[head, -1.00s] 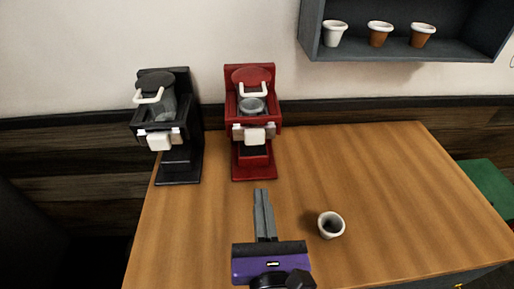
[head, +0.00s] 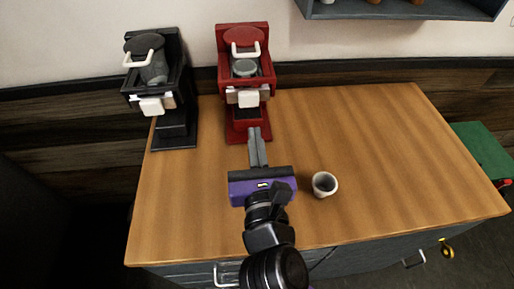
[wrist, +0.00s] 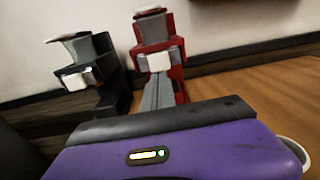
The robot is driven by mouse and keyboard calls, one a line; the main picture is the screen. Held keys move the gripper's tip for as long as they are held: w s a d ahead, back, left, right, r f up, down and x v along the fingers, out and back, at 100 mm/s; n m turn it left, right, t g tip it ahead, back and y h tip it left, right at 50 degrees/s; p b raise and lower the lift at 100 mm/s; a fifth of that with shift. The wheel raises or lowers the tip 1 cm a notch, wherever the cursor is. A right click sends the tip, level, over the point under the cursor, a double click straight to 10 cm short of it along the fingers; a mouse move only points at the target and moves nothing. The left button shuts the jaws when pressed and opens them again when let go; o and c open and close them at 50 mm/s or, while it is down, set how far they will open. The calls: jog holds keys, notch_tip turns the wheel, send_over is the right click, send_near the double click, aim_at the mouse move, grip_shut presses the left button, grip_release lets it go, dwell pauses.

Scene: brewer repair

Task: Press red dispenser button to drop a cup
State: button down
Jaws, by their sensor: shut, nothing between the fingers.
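The red dispenser (head: 264,80) stands at the back of the wooden counter, with a white block (head: 248,97) on its front and a white handle on its round lid. It also shows in the wrist view (wrist: 180,82), partly behind my fingers. My gripper (head: 257,130) is shut and empty, its fingers pointing at the lower front of the red dispenser. In the head view the fingertips overlap its base; I cannot tell whether they touch. A white cup (head: 324,184) stands upright on the counter, right of my gripper. I see no separate red button.
A black machine (head: 176,110) of the same shape stands left of the red one. The counter (head: 370,140) is clear on the right. A dark wall shelf (head: 440,8) with cups hangs above. A green object (head: 484,148) lies beyond the counter's right edge.

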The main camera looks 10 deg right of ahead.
aim_at(250, 101)
jog(key=w, duration=0.8)
jog(key=shift+w+p, duration=0.1)
jog(key=shift+p, duration=0.3)
jog(key=shift+w+r+p, duration=0.1)
jog(key=shift+w+p, duration=0.65)
jog(key=shift+w, duration=1.2)
